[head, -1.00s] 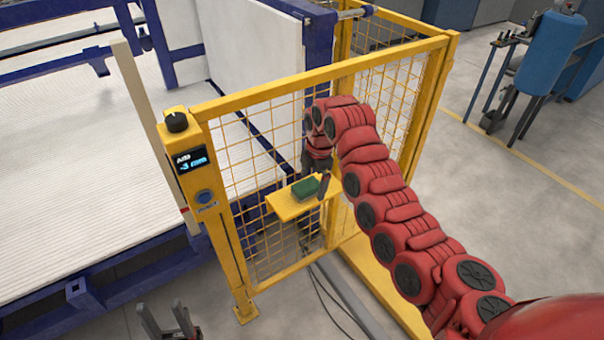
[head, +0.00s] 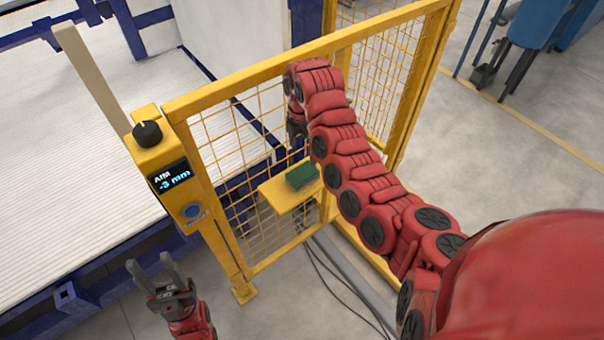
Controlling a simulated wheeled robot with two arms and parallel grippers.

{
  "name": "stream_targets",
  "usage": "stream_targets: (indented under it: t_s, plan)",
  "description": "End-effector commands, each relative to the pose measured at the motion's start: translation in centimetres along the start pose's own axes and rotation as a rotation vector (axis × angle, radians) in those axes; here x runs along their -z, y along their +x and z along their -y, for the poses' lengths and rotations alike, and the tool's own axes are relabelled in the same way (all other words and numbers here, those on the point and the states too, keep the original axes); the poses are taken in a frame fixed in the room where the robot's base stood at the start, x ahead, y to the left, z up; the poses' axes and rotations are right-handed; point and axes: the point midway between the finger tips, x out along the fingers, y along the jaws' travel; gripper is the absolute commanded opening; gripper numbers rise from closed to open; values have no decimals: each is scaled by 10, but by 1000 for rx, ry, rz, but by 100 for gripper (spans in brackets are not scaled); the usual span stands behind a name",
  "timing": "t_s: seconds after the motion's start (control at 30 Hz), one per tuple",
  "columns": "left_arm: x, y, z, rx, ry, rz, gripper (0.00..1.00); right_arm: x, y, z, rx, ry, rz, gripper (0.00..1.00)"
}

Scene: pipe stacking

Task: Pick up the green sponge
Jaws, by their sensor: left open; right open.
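The green sponge (head: 301,175) lies on a small yellow shelf (head: 277,197) on the yellow mesh guard. My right arm reaches in from the right, and its wrist bends down above the shelf. My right gripper (head: 297,132) is open and small in view, just above and behind the sponge. Its fingertips are hard to make out, and I see no contact with the sponge. My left gripper (head: 151,265) is open and empty at the lower left, pointing up, well away from the sponge.
The yellow mesh guard (head: 300,67) stands around the shelf. A post with a dial and a display (head: 170,177) reading "AIM -3 mm" is at its left. A white ribbed bed (head: 60,200) with blue framing fills the left. Cables (head: 345,295) lie on the floor.

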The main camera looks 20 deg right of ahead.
Motion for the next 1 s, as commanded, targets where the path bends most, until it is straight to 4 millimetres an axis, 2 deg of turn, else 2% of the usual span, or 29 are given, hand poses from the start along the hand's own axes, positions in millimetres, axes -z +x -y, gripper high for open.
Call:
stream_targets:
  t_s: [0.1, 0.33, 0.67, 0.83, 1.0]
  plan:
    - [0, -3, 0, 0, 0, 0, 50, 2, 23, -1, -2, -2, 0, 100]
    - [3, 15, 1, 0, 0, 0, 50, -1, 59, 1, 5, -1, 1, 100]
    - [5, 27, 1, 0, 0, 0, 50, -1, 80, -2, 2, -2, 1, 100]
    - [6, 36, 2, 0, 0, 0, 50, -3, 98, -3, 2, -1, 1, 100]
    - [6, 36, 2, 0, 0, 0, 50, -3, 116, -4, -1, -2, 2, 100]
